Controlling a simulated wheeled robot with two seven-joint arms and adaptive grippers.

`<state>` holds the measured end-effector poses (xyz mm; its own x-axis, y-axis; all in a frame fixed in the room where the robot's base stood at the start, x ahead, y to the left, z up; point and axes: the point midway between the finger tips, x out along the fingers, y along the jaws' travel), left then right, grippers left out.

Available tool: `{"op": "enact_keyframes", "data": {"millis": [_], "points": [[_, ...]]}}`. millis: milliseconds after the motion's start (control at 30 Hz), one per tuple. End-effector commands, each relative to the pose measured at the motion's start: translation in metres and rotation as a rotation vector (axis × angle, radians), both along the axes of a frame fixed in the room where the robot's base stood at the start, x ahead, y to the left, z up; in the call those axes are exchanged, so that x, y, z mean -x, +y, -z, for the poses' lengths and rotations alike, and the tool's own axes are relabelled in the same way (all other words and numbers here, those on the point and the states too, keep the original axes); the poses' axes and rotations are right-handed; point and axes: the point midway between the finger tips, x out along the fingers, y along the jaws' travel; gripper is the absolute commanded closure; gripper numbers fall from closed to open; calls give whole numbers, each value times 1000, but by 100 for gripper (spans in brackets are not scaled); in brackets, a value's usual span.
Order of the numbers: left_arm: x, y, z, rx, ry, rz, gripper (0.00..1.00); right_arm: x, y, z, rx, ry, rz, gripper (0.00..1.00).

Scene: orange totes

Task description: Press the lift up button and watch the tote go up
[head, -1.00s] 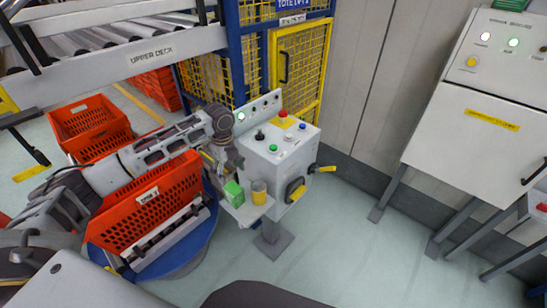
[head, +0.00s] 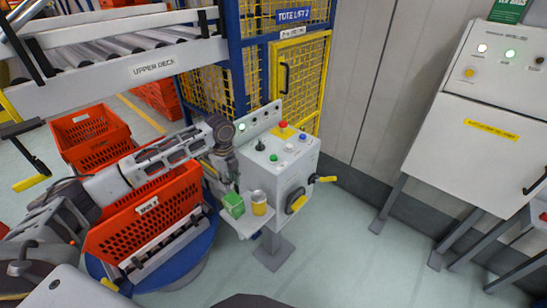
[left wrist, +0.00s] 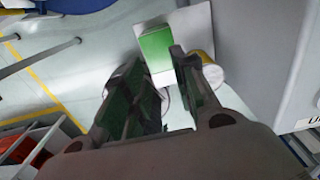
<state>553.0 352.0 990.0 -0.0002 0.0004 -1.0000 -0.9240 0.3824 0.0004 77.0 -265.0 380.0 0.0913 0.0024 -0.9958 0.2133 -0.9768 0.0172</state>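A grey control box (head: 280,172) stands on a pedestal in the head view. Its top carries a green button (head: 273,157), a red button (head: 283,124), a blue button (head: 302,136), a white button and a black knob. I cannot read which is lift up. My left gripper (head: 226,184) points down just left of the box, above its side shelf. In the left wrist view its fingers (left wrist: 156,60) are apart, with nothing seen held between them. An orange tote (head: 125,228) rests on a round blue base, partly behind my left arm. My right gripper is out of view.
A green carton (head: 233,205) and a yellow-and-white can (head: 259,203) stand on the box's shelf. A yellow mesh gate (head: 297,85) is behind the box, under a tote lift sign (head: 293,14). A white cabinet (head: 470,140) stands right. The floor between is clear.

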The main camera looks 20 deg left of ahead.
Motion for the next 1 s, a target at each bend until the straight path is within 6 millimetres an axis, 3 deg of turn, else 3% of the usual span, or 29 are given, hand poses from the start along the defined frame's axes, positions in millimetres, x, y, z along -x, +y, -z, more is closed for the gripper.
{"op": "enact_keyframes", "data": {"millis": [200,1000], "points": [[0,0,0,0,0,0,100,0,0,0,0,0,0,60],[0,0,0,0,0,0,100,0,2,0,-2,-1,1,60]]}}
